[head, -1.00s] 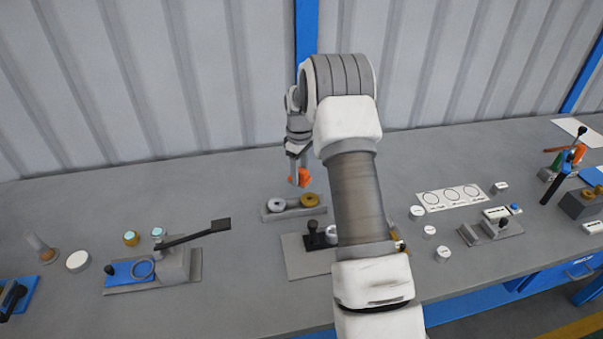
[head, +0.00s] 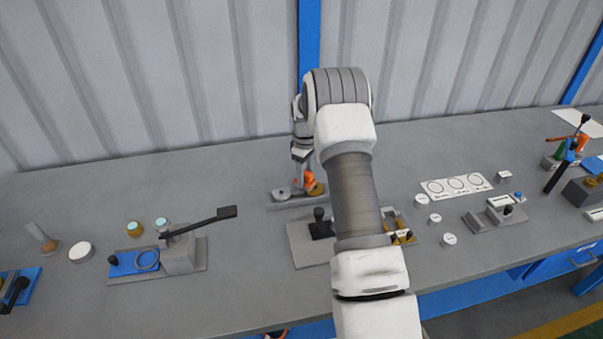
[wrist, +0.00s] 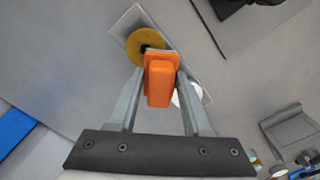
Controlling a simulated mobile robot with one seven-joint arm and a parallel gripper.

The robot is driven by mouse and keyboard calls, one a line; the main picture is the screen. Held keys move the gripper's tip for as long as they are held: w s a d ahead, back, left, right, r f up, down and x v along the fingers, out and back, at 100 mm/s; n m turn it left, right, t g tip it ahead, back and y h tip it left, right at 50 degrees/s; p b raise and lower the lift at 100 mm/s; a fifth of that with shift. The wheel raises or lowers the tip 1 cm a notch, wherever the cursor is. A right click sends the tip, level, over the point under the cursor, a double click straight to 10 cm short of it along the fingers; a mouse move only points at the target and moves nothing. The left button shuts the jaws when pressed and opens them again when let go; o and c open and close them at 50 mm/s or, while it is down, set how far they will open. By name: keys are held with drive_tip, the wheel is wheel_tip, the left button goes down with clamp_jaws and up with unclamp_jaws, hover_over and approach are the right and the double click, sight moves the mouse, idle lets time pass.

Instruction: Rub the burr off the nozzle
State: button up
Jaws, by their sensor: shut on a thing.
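My gripper (wrist: 161,72) is shut on an orange block (wrist: 159,88), with one finger on each side of it. In the head view the orange block (head: 309,181) is low over the grey holder (head: 300,201) on the bench. A brass ring (wrist: 140,46) with a dark centre lies on that holder, and the block's end covers part of it. I cannot tell whether block and ring touch. A pale grey disc (head: 281,194) sits at the holder's left end; my finger partly hides it in the wrist view. No part is clearly recognisable as the nozzle or its burr.
In front of the holder is a grey plate (head: 302,246) with a black-knobbed fixture, partly behind my arm. A lever press (head: 178,254) stands to the left. A white card with circles (head: 456,185) lies to the right. The bench behind the holder is clear.

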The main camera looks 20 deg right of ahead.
wheel_tip(320, 180, down, 2)
drive_tip(key=shift+d, duration=0.45)
clamp_jaws()
drive_tip(key=shift+s+d+p, duration=0.15)
drive_tip(key=shift+s+d, duration=0.05)
drive_tip(key=shift+d, duration=0.7)
drive_tip(key=shift+s+d+p, duration=0.1)
drive_tip(key=shift+s+d, duration=0.15)
drive_tip(key=shift+d, duration=0.65)
drive_tip(key=shift+s+d+p, duration=0.15)
drive_tip(key=shift+s+d, duration=0.05)
drive_tip(key=shift+d, duration=0.9)
drive_tip(key=shift+w+a, duration=0.15)
drive_tip(key=shift+a, duration=0.85)
drive_tip(key=shift+w+a+b, duration=0.15)
drive_tip(key=shift+w+a, duration=0.05)
drive_tip(key=shift+a, duration=0.6)
drive_tip(key=shift+w+a+b, duration=0.15)
drive_tip(key=shift+a, duration=0.65)
drive_tip(key=shift+w+a+b, duration=0.15)
drive_tip(key=shift+w+a, duration=0.05)
drive_tip(key=shift+a, duration=0.6)
drive_tip(key=shift+d+r+p, duration=0.1)
drive_tip(key=shift+r+p, duration=1.65)
drive_tip(key=shift+r, duration=2.35)
drive_tip(key=shift+s, duration=0.1)
